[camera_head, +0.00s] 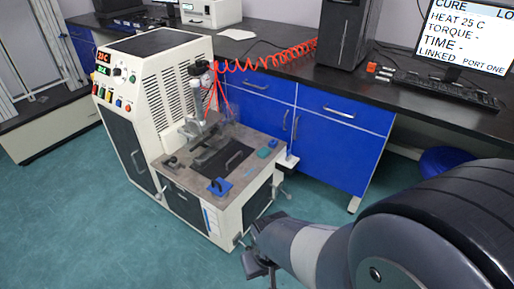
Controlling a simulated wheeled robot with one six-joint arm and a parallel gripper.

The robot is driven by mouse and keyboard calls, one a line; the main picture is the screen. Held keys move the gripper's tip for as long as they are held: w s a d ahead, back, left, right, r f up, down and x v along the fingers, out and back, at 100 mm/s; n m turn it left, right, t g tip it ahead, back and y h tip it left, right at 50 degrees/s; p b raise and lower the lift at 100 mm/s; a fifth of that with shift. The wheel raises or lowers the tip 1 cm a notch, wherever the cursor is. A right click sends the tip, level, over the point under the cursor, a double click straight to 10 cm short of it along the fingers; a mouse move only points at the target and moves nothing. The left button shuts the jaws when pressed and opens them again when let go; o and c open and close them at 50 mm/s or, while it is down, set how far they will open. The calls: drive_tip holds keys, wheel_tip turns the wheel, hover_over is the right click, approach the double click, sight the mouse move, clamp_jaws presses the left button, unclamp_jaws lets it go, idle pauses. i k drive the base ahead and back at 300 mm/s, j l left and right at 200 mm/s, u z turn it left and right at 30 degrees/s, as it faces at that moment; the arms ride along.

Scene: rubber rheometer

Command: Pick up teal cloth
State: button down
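A small teal patch, which looks like the teal cloth (264,153), lies on the grey worktop of the rheometer (178,171), near its right back edge. It is small in the picture, so its folds cannot be made out. My gripper (258,268) is at the bottom centre, in front of and below the worktop's right corner. It is well apart from the cloth. Its fingers are dark, partly cut by the lower picture edge, and their opening is unclear.
A blue block with a dark knob (219,187) sits at the worktop's front. A clamp column with a gauge (201,85) and a red coiled hose (265,62) rise behind. A blue-fronted bench (340,150) stands close behind. The teal floor is clear at the lower left.

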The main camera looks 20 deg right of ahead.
sight(262, 153)
drive_tip(key=i+l, duration=0.25)
drive_tip(key=l, duration=0.15)
drive_tip(key=i+l+u, duration=0.1)
drive_tip(key=i+l, duration=0.4)
drive_tip(key=l, duration=0.25)
drive_tip(key=i+l+u, duration=0.1)
drive_tip(key=i+l, duration=0.15)
drive_tip(key=l, duration=0.15)
drive_tip(key=i+l, duration=0.2)
drive_tip(key=l, duration=0.2)
drive_tip(key=u, duration=0.05)
